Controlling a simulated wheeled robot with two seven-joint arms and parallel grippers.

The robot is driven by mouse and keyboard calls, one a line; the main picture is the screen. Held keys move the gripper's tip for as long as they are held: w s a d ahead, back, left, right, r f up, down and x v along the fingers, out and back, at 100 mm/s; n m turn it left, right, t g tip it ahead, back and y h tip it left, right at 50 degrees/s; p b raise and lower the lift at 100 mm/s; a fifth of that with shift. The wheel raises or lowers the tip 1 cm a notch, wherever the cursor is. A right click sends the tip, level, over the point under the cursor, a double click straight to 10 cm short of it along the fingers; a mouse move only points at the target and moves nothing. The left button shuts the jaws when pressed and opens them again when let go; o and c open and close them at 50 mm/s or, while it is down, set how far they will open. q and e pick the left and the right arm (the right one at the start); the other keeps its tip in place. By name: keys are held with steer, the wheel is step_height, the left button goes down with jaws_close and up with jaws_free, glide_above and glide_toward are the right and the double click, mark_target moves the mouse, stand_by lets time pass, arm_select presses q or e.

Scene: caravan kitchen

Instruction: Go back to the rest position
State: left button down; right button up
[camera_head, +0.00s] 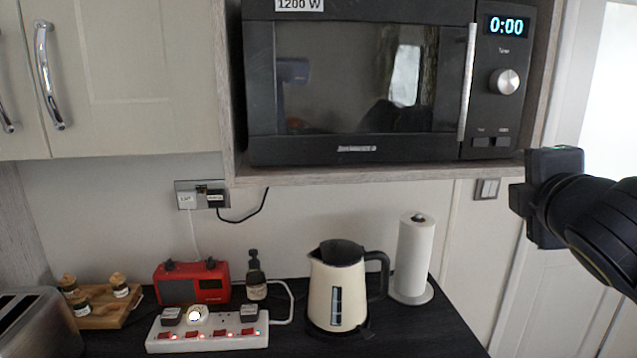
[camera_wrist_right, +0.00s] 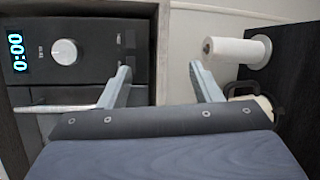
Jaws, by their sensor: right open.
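My right gripper (camera_head: 528,200) is at the right edge of the head view, in front of the pale door and to the right of the microwave. In the right wrist view its two fingers (camera_wrist_right: 160,82) stand wide apart with nothing between them. The black microwave (camera_head: 360,80) sits on its shelf with its door shut and its display at 0:00; it also shows at the left of the right wrist view (camera_wrist_right: 75,50). My left gripper does not show in either view.
On the dark counter stand a cream kettle (camera_head: 325,290), a paper towel roll (camera_head: 412,258), a red radio (camera_head: 180,285), a white power strip (camera_head: 220,335), a dark bottle (camera_head: 256,280), a wooden board with small jars (camera_head: 105,318) and a toaster (camera_head: 38,325). The shelf edge (camera_head: 400,173) juts out above.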

steer(key=s+f+m+g+y, duration=0.2)
steer(key=s+f+m+g, duration=0.15)
steer(key=f, duration=0.65)
steer(key=s+f+m+g+y, duration=0.15)
steer(key=s+f+m, duration=0.3)
steer(key=f, duration=0.45)
steer(key=s+a+f+m+g+y, duration=0.2)
steer(key=s+a+f+m, duration=0.2)
steer(key=f, duration=0.4)
steer(key=s+a+f+m+g+y, duration=0.3)
steer(key=s+a+f+m, duration=0.2)
steer(key=s+f, duration=0.3)
steer(key=shift+a+f+m, duration=0.3)
steer(key=shift+f+m, duration=0.05)
steer(key=shift+m, duration=0.35)
